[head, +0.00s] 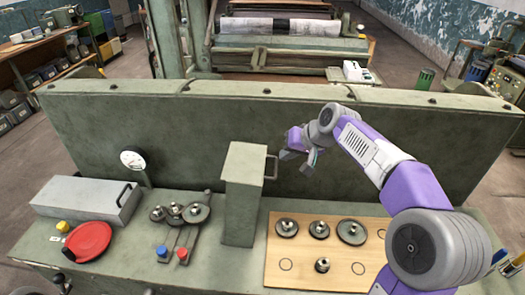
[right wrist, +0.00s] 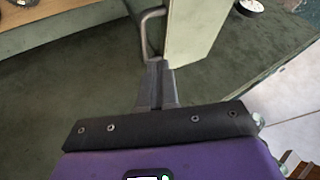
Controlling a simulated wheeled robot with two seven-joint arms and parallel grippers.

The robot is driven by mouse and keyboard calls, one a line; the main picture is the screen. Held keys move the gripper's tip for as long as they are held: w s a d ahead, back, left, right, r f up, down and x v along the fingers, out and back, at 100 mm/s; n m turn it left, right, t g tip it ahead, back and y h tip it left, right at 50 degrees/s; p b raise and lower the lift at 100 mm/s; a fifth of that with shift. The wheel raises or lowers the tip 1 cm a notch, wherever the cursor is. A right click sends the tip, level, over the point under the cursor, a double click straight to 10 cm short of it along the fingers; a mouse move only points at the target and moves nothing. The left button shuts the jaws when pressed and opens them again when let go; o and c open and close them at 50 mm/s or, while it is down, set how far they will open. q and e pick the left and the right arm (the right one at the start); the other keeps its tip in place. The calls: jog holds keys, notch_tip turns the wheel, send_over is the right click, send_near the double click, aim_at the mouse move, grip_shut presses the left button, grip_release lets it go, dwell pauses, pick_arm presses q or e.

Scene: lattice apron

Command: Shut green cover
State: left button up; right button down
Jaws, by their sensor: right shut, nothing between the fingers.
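The green cover (head: 243,190) stands upright on the green machine apron, in the middle of the head view. A bar handle (head: 272,168) sticks out from its right side. My right gripper (head: 296,162) is just to the right of the handle, shut and empty. In the right wrist view the shut fingertips (right wrist: 156,66) point at the lower end of the handle (right wrist: 150,32), with the cover (right wrist: 190,45) beside it; I cannot tell whether they touch. My left gripper is not in view.
Left of the cover are several gears on arms (head: 175,213), a red disc (head: 88,241) and a grey box with a handle (head: 87,200). Right of it lies a wooden board (head: 290,262) with several gears. A tall green wall (head: 200,125) with a dial (head: 131,159) closes off the back.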

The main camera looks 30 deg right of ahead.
jog(key=x, duration=0.9)
jog(key=shift+f, duration=0.15)
jog(key=shift+s+a, duration=0.15)
